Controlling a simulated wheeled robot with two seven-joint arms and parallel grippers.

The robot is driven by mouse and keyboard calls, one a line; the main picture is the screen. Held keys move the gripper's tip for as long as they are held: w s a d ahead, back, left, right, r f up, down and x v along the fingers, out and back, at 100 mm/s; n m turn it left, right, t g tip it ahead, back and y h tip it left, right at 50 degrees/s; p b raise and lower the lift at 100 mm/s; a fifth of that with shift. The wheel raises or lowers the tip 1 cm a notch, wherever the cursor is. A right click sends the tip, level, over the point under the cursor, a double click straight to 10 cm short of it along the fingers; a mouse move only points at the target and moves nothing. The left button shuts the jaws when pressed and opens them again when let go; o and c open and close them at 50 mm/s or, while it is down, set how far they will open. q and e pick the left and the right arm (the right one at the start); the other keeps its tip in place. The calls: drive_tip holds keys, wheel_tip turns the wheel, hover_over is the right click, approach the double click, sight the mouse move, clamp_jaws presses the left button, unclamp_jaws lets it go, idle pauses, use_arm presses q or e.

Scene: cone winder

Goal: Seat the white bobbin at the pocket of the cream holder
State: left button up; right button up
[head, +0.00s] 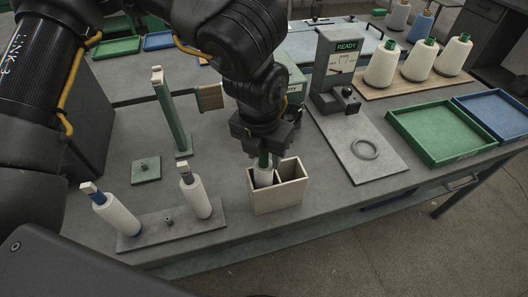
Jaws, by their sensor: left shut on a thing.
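The cream holder (277,199) is an open-topped box with two pockets side by side, standing near the front edge of the grey table. The right pocket looks empty. My right gripper is not in view.
A grey rack (170,232) with two white bobbins stands left of the holder. A green post (172,115) rises behind it. A scale marked READY (335,70) with a ring on its plate is to the right. Green (440,153) and blue trays lie further right.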

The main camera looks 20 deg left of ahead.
use_arm(q)
drive_tip(key=shift+f+b, duration=0.75)
drive_tip(key=shift+f, duration=0.05)
drive_tip(key=o, duration=0.9)
drive_tip(key=shift+o, duration=0.2)
